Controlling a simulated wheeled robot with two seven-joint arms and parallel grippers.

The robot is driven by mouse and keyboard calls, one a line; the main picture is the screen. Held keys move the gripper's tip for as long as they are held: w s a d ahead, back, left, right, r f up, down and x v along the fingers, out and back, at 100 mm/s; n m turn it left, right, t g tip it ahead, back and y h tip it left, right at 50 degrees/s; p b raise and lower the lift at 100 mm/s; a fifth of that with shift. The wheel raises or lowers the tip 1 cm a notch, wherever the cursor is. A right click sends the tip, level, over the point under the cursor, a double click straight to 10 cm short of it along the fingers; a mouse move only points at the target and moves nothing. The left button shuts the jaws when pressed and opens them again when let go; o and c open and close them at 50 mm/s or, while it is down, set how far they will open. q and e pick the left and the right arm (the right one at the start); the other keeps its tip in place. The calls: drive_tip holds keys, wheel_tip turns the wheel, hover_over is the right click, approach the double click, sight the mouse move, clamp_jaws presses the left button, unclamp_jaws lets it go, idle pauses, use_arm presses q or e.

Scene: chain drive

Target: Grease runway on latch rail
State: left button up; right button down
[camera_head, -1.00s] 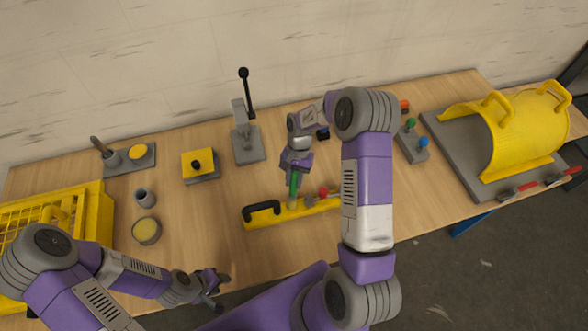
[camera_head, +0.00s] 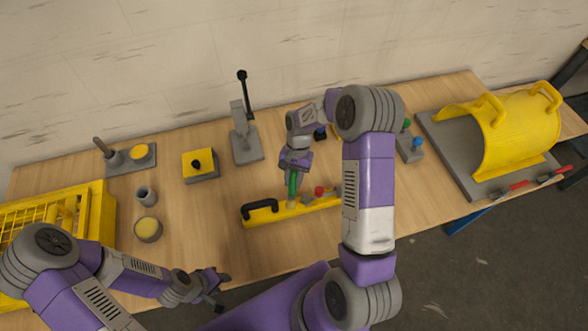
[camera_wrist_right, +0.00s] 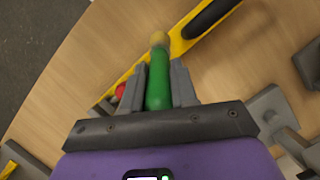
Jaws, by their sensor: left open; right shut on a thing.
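The yellow latch rail (camera_head: 282,214) lies on the table in front of me, with a black handle at its left end and a red knob (camera_head: 319,191) further right. My right gripper (camera_head: 293,172) is shut on a green-handled brush (camera_head: 292,186). The brush points down at the rail's top, right of the black handle. In the right wrist view its pale yellowish tip (camera_wrist_right: 158,39) overlaps the rail; whether it touches I cannot tell. My arm hides the rail's right end. My left gripper (camera_head: 217,286) is open and empty at the table's front edge.
A round pot (camera_head: 147,229) with pale yellow contents and a grey cup (camera_head: 146,195) stand left. A yellow crate (camera_head: 98,215) is at far left. A lever device (camera_head: 244,145) and yellow block (camera_head: 199,163) stand behind. A yellow guard (camera_head: 510,125) is at right.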

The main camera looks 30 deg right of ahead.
sight(294, 173)
drive_tip(key=shift+r+p, duration=1.2)
drive_tip(key=shift+r, duration=0.85)
